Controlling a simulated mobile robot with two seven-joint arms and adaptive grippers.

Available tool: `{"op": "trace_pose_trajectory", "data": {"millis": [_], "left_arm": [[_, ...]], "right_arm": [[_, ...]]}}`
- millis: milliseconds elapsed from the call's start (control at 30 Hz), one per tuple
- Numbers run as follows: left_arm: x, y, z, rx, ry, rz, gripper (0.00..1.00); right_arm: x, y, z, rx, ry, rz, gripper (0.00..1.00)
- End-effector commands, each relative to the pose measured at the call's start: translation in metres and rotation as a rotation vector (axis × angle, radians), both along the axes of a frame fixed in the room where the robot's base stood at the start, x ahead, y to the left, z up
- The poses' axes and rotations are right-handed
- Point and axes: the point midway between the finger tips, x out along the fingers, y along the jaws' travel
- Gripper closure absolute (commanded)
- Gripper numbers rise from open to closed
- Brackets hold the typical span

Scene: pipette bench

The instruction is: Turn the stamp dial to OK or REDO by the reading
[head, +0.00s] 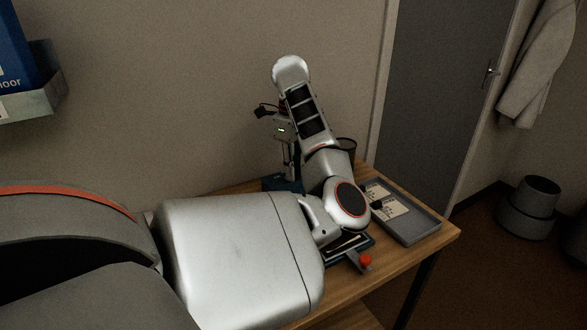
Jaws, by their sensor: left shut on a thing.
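My left arm comes in from the left and rises over the back of the bench. Dark parts that seem to be my left gripper (266,111) show beside its upper end. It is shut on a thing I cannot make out. A grey reader (280,130) with a small green display stands close by on a dark blue base (283,184); its figures are too small to read. A dark blue unit (345,244) with a pale strip and a red ball knob (366,261) sits at the front, partly behind my arm. No dial marking is legible. My right gripper is not in view.
A grey tray (428,232) with a printed card (386,203) and a small dark piece lies at the bench's right end. A dark cup (348,146) stands behind my arm. The wooden bench (405,258) ends just right of the tray. A wall shelf (40,100) is upper left.

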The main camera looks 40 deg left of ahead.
Motion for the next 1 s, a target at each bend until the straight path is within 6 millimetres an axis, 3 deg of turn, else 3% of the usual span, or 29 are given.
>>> {"op": "trace_pose_trajectory", "data": {"millis": [500, 1000], "left_arm": [[0.0, -0.0001, -0.0006, 0.0, 0.001, 0.381, 1.0], [0.0, -0.0002, 0.0, 0.0, 0.0, 0.477, 1.0]], "right_arm": [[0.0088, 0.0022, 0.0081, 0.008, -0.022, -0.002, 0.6], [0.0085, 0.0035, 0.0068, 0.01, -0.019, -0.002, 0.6]]}}
